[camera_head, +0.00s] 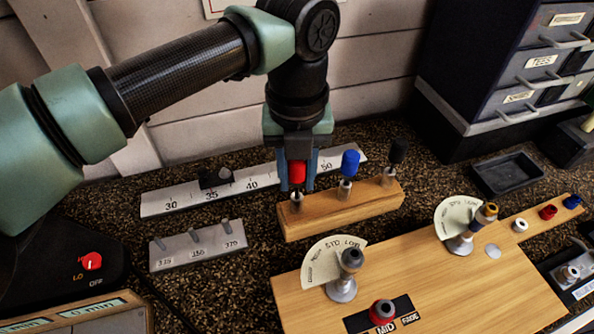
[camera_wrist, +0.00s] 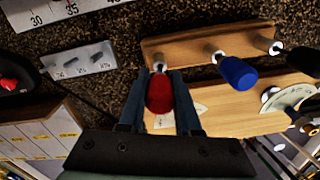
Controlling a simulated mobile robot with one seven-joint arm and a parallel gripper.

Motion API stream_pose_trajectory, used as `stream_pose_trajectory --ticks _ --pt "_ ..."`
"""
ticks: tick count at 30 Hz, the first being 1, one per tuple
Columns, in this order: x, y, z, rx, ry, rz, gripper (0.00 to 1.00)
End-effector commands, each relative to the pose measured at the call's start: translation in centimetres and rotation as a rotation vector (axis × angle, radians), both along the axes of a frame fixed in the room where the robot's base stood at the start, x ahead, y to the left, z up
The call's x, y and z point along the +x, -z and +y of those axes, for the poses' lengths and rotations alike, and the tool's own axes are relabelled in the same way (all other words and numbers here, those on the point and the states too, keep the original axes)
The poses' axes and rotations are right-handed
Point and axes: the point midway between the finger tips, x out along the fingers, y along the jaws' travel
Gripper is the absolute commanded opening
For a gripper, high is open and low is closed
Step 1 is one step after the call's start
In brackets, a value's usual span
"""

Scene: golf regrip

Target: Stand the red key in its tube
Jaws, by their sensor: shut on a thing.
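The red key (camera_head: 298,172) is upright between the fingers of my gripper (camera_head: 298,178), which is shut on its red handle. In the wrist view the red handle (camera_wrist: 160,95) sits between the two fingers (camera_wrist: 160,100). The key is at the left tube (camera_head: 296,201) of a wooden block (camera_head: 342,213); its lower end meets the tube's top, but I cannot tell how deep it sits. A blue key (camera_head: 349,163) stands in the middle tube and a black key (camera_head: 397,152) in the right tube.
A ruler (camera_head: 160,203) lies behind the block, and a small metal plate with pegs (camera_head: 198,247) lies to its left. A wooden board (camera_head: 480,293) with dials and knobs is in front. A black tray (camera_head: 507,173) lies to the right.

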Motion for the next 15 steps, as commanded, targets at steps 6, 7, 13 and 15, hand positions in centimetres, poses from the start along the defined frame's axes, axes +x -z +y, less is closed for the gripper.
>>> stream_pose_trajectory --ticks 6,7,13,15 --pt "0.0 0.7 0.0 0.000 0.000 0.000 0.00" --pt "0.0 0.7 0.0 0.000 0.000 0.000 0.00" --pt "0.0 1.2 0.0 0.000 0.000 -0.001 0.00" --pt "0.0 1.4 0.0 0.000 0.000 -0.001 0.00"
